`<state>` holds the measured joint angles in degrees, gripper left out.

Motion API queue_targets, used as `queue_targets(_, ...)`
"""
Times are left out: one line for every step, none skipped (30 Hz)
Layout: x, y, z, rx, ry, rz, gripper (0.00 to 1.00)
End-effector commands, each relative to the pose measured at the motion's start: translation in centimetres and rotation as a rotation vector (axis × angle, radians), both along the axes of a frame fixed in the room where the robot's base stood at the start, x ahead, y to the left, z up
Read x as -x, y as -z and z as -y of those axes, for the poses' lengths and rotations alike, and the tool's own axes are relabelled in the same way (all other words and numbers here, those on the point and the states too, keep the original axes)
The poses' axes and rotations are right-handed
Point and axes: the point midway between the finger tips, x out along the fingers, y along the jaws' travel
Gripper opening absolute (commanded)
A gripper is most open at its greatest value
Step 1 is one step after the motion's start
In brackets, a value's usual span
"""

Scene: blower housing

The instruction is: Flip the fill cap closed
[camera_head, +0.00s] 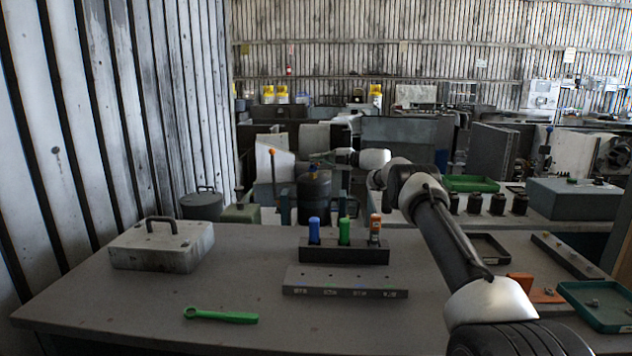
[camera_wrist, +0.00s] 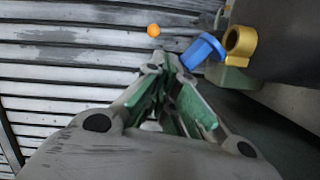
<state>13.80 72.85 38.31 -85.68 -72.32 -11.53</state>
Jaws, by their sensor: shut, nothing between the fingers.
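The fill cap is a blue flap (camera_wrist: 203,50) in the wrist view, beside a gold filler neck (camera_wrist: 240,42). The neck's round opening shows and the flap stands off to its left, swung open. In the head view the fill fitting is a tiny blue and yellow patch (camera_head: 313,170) on top of a dark round housing (camera_head: 314,200). My gripper (camera_head: 314,156) reaches just above it there. In the wrist view my gripper's fingertips (camera_wrist: 168,64) are together and empty, just left of and below the blue flap. Whether they touch it I cannot tell.
An orange ball tip (camera_wrist: 154,30) is near the fingertips; in the head view it tops a lever (camera_head: 272,152) left of the housing. The nearer table (camera_head: 130,290) holds a block with coloured handles (camera_head: 345,252), a green wrench (camera_head: 220,315) and a grey handled block (camera_head: 162,245).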

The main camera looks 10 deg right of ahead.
Motion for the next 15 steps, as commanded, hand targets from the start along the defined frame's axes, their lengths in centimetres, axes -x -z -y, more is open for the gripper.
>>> queue_targets(-0.13, 0.01, 0.06, 0.001, 0.000, 0.001, 0.00)
queue_targets(-0.19, 0.02, 0.08, 0.000, 0.000, 0.000, 0.00)
queue_targets(-0.26, -0.01, 0.10, 0.001, 0.000, 0.000, 0.00)
queue_targets(-0.32, -0.04, 0.12, 0.001, 0.000, 0.000, 0.00)
queue_targets(-0.36, -0.10, 0.13, 0.001, 0.000, 0.002, 0.00)
queue_targets(-0.42, -0.09, 0.15, 0.001, 0.000, 0.001, 0.00)
queue_targets(-0.46, -0.10, 0.16, 0.000, 0.000, 0.000, 0.00)
queue_targets(-0.49, -0.12, 0.18, 0.001, 0.000, 0.001, 0.00)
queue_targets(-0.53, -0.11, 0.20, 0.001, 0.001, 0.001, 0.00)
queue_targets(-0.56, -0.16, 0.21, 0.001, 0.001, 0.001, 0.00)
queue_targets(-0.58, -0.20, 0.21, 0.001, 0.001, 0.001, 0.00)
queue_targets(-0.60, -0.22, 0.22, 0.001, 0.001, 0.001, 0.00)
queue_targets(-0.62, -0.21, 0.22, 0.000, 0.001, 0.000, 0.00)
queue_targets(-0.64, -0.20, 0.23, 0.000, 0.001, 0.000, 0.00)
queue_targets(-0.66, -0.21, 0.24, 0.000, 0.001, 0.000, 0.00)
